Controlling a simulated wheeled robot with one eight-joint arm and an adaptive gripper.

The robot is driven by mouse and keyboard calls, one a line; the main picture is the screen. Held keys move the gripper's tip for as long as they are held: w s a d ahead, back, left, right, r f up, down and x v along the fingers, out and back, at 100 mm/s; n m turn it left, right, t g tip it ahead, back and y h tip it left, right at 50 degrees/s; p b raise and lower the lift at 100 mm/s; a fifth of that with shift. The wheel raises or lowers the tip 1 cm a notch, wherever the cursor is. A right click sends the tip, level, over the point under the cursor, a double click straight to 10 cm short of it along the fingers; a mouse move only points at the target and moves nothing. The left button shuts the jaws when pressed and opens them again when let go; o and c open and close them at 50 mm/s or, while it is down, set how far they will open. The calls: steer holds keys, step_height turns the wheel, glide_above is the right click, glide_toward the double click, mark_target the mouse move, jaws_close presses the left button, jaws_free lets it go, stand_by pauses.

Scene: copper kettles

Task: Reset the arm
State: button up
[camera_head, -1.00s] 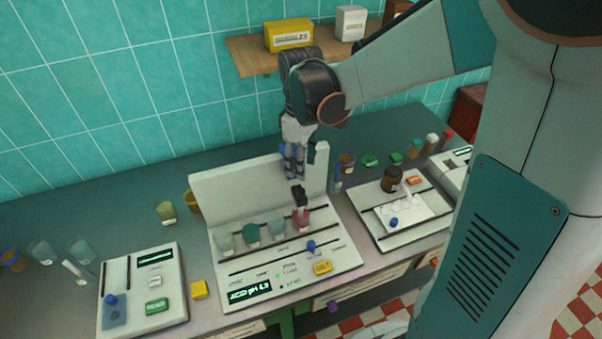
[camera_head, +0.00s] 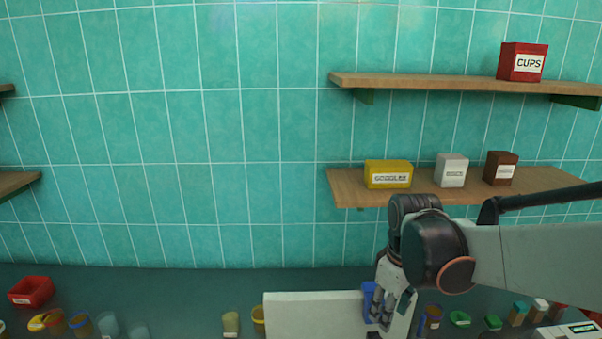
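My gripper (camera_head: 380,318) hangs from my arm at the lower right, pointing down in front of the white back panel (camera_head: 315,318) of a bench device. Its fingertips are near the bottom of the picture, and I cannot tell how far apart they are or whether anything is between them. A blue part (camera_head: 370,298) shows right beside the fingers. My forearm reaches in from the right edge, below the lower shelf.
The lower shelf (camera_head: 345,190) carries a yellow box (camera_head: 388,173), a white box (camera_head: 451,170) and a brown box (camera_head: 500,168). A red CUPS box (camera_head: 522,62) stands on the upper shelf (camera_head: 430,82). Several cups and a red bin (camera_head: 31,291) stand on the counter (camera_head: 180,285).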

steer(key=s+f+m+t+b, duration=0.2)
steer(key=s+m+t+b, duration=0.1)
steer(key=s, duration=0.3)
steer(key=s+f+m+t+b, duration=0.3)
steer(key=s+m+b, duration=0.1)
steer(key=s+b, duration=0.2)
steer(key=shift+s, duration=0.4)
